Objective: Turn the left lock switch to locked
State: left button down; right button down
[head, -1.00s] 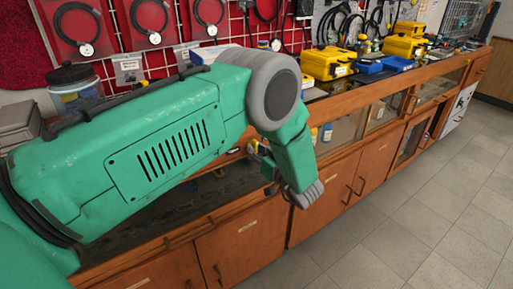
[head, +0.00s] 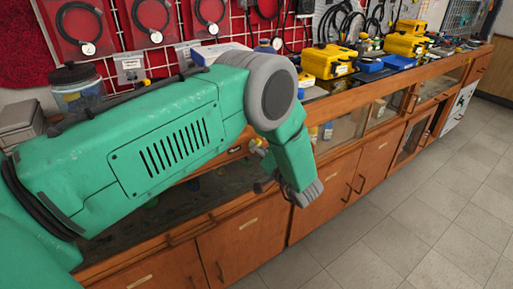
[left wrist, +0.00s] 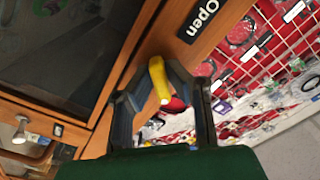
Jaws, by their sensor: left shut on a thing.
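The lock switch shows in the left wrist view as a yellow handle (left wrist: 159,80) on a red base (left wrist: 175,105), set at the wooden frame. My left gripper (left wrist: 162,92) has its dark fingers on both sides of the yellow handle and is shut on it. My right gripper is in neither view.
The wooden bench (head: 238,240) with cabinet doors runs from lower left to upper right. Yellow cases (head: 326,61) stand on its top. Coiled hoses hang on the red wall panels (head: 112,25). The tiled floor (head: 400,215) at right is clear.

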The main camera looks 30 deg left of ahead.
pick_arm(q)
jog(key=shift+w+r, duration=0.15)
jog(key=shift+w, duration=0.05)
dwell(0.3)
jog(key=c, duration=1.6)
grip_release()
jog(key=shift+d, duration=0.1)
jog(key=v, duration=1.2)
jog(key=shift+f, duration=0.3)
